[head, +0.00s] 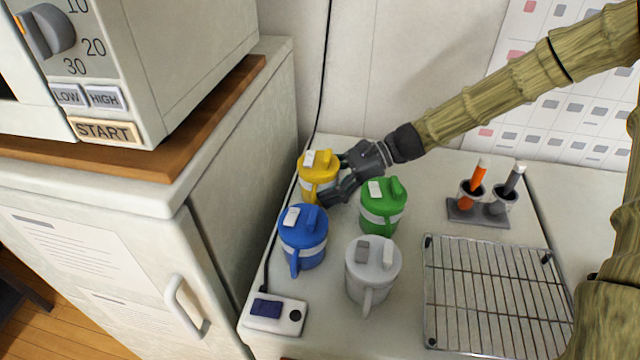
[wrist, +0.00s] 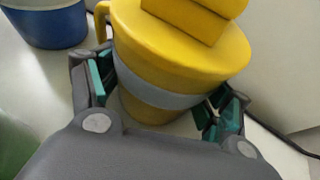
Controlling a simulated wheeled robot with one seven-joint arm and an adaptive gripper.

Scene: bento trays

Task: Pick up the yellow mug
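The yellow mug (head: 314,186) stands upright at the back left of the white counter, with a lid and a pale band. In the wrist view the yellow mug (wrist: 180,50) fills the space between my fingers, its handle at the left. My gripper (head: 334,180) reaches it from the right in the head view, a finger on each side. In the wrist view my gripper (wrist: 162,100) has its teal pads flanking the mug, with a narrow gap at the left pad. Contact at the right pad is unclear.
A blue mug (head: 303,250) stands just in front, a green mug (head: 381,222) to the right and a grey mug (head: 372,285) nearer. A wire rack (head: 490,300), a pen holder (head: 478,213) and a small white device (head: 275,316) are also on the counter. A cabinet (head: 240,160) borders the left.

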